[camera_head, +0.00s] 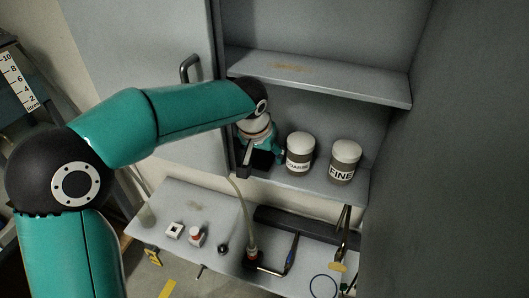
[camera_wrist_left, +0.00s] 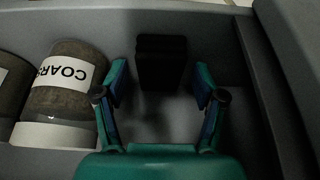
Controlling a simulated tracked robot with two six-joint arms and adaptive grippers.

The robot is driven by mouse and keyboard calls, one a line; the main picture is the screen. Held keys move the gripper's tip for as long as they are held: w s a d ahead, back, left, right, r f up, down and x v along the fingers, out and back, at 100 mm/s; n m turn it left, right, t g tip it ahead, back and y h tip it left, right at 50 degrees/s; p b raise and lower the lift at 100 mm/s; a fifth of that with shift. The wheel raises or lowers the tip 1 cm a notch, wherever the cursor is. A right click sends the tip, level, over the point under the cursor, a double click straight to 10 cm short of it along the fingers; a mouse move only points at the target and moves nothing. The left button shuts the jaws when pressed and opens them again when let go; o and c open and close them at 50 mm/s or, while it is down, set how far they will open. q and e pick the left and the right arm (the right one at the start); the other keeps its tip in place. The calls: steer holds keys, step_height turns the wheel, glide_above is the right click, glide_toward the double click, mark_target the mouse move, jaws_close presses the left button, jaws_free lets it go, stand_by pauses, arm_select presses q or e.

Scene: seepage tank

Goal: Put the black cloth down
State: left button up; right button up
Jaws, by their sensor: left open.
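The black cloth (camera_head: 258,161) is a small dark folded block at the left end of the cabinet's lower shelf. It also shows in the left wrist view (camera_wrist_left: 162,62), upright between and just beyond my fingertips. Nothing is held. My right gripper is not in view.
A coarse jar (camera_head: 300,152) stands close to the gripper; it also shows in the left wrist view (camera_wrist_left: 62,95). A FINE jar (camera_head: 345,160) stands farther right. The upper shelf (camera_head: 320,78) hangs above my wrist. Small tools and a hose (camera_head: 243,210) occupy the bench below.

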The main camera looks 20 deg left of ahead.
mark_target(259, 163)
arm_select(q)
steer(key=v, duration=0.7)
steer(key=shift+s+r, duration=0.15)
steer(key=shift+r, duration=0.1)
